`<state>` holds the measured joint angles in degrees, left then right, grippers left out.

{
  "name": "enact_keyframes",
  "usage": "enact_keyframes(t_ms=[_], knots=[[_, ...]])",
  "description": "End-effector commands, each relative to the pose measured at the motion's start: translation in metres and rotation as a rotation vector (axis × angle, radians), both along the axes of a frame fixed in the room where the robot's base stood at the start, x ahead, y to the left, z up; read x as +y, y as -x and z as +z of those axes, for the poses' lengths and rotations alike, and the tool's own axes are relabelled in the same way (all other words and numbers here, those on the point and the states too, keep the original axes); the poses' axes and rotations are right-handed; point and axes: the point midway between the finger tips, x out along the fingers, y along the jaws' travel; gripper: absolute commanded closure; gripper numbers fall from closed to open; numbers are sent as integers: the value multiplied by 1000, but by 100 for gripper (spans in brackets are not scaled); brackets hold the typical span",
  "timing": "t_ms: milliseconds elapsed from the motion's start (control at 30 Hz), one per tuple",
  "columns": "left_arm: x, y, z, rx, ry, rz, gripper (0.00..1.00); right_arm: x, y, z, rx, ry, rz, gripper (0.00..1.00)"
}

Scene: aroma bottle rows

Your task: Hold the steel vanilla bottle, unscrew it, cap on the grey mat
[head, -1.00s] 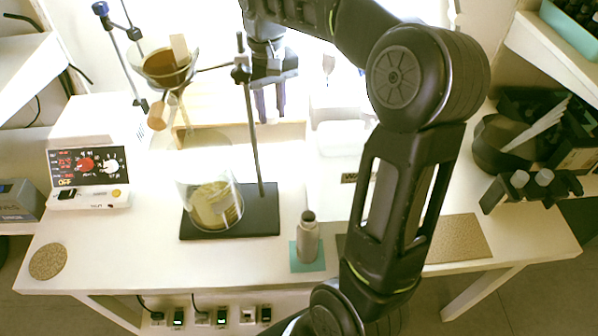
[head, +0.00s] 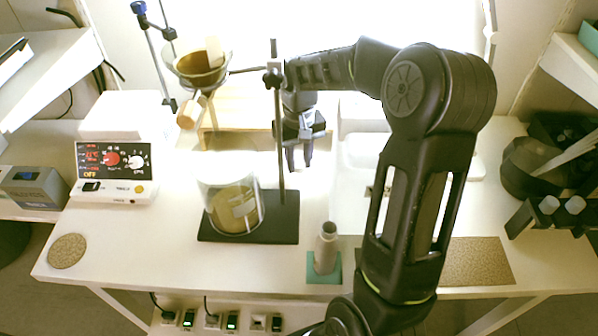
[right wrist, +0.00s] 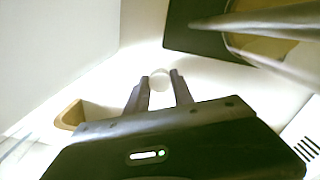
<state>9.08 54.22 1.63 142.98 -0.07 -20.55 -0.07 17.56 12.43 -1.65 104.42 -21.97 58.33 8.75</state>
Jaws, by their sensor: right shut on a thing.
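A steel bottle (head: 326,256) stands upright on a small teal mat (head: 312,277) near the front edge of the table, with a narrower grey top. I cannot read a label or tell whether that top is a cap. My right gripper (head: 299,167) hangs fingers-down behind the bottle, well apart from it, right of the stand rod. In the right wrist view its fingers (right wrist: 159,82) are around a small pale round thing (right wrist: 158,79), too washed out to identify. My left gripper is not in view. I cannot make out a plainly grey mat.
A stand with a dark base (head: 275,230) and a glass beaker (head: 233,205) is left of the bottle. A funnel (head: 200,66) hangs above. A control box (head: 113,165) and a round cork mat (head: 67,251) are at left. A speckled brown mat (head: 482,262) lies at right.

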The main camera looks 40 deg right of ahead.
Motion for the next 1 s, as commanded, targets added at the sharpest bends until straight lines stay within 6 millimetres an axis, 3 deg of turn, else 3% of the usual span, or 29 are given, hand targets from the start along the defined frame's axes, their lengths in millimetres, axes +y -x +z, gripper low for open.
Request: enact_keyframes(t_ms=[167,500,867,900,1000], knots=[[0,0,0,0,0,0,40,0,0,-3,1,0,0,100],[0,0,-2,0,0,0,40,0,0,-44,1,0,0,100],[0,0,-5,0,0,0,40,0,0,-48,0,0,0,100],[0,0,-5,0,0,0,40,0,0,-48,-1,0,0,71],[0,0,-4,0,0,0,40,0,0,-47,-1,0,0,62]])
